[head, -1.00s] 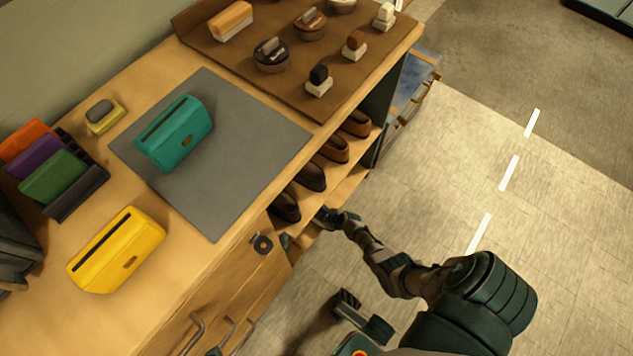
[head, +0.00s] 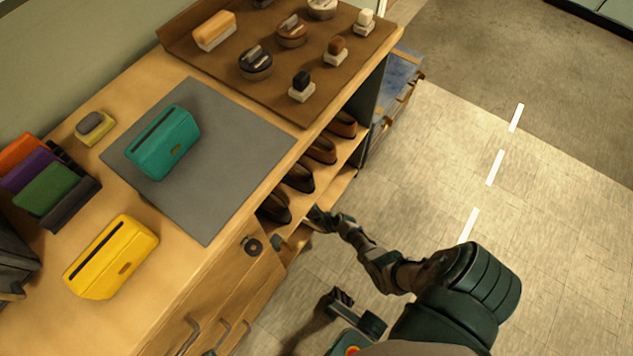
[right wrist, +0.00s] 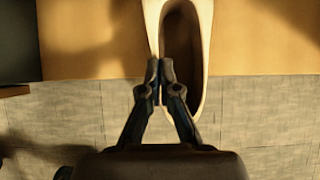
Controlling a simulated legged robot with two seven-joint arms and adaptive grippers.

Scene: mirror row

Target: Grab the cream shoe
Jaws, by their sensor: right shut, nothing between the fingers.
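The cream shoe (right wrist: 206,45) shows in the right wrist view, with a pale rim around a dark opening. Its toe end reaches past the edge of a wooden shelf board. My right gripper (right wrist: 160,72) is shut and empty, its tips over the left rim of the shoe. I cannot tell whether they touch it. In the head view the right gripper (head: 314,217) is at the open front of the shelf, below the row of dark shoes. I cannot make out the cream shoe in the head view.
Dark and brown shoes (head: 298,177) stand on the shelf under the counter. The counter holds a teal bag (head: 163,142) on a grey mat (head: 230,185), a yellow bag (head: 112,257) and a brown tray (head: 225,65) of polish tins and brushes. Floor to the right is clear.

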